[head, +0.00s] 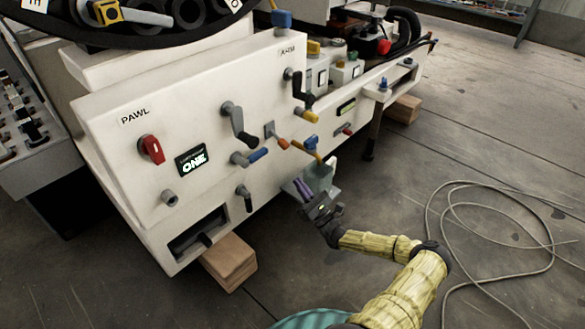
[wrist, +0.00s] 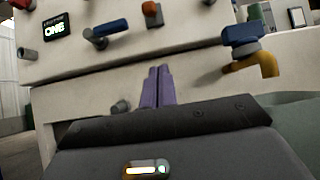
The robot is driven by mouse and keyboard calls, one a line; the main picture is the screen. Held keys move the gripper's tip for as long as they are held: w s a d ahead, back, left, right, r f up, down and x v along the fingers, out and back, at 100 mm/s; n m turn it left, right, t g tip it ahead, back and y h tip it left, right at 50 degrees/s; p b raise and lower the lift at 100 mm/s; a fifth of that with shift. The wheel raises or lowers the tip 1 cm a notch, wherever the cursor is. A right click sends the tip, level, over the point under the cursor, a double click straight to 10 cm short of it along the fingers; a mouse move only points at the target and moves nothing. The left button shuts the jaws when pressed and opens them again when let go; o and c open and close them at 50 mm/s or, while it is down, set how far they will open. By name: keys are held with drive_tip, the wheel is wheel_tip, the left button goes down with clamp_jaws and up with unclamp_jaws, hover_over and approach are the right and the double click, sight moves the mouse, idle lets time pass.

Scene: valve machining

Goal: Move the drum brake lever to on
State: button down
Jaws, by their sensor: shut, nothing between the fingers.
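No label reading drum brake shows, so I cannot tell which lever it is. The white panel (head: 120,160) carries several levers: a black-handled crank (head: 238,125), a blue-handled lever (head: 250,157), an orange-tipped lever (head: 281,142) and a small dark lever (head: 245,195). In the wrist view the blue-handled lever (wrist: 106,30) is up left and the orange-tipped lever (wrist: 150,10) is at the top. My gripper (head: 302,188) has purple fingers, shut and empty. They also show in the wrist view (wrist: 157,82), below those levers, with no clear contact.
A blue tap (wrist: 243,33) on a yellow pipe (wrist: 264,64) juts out right of my fingers. A red knob (head: 152,148) sits under PAWL, near a display (head: 193,159) reading ONE. A wooden block (head: 230,262) and a looped cable (head: 470,190) lie on the floor.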

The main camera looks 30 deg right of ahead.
sight(279, 139)
drive_tip(key=w+a+r+p, duration=0.1)
drive_tip(key=w+a+r, duration=0.1)
drive_tip(key=w+r, duration=0.3)
wheel_tip(279, 139, up, 5)
drive_tip(key=shift+w+f, duration=0.15)
drive_tip(key=shift+r+p, duration=0.25)
drive_tip(key=shift+p, duration=0.8)
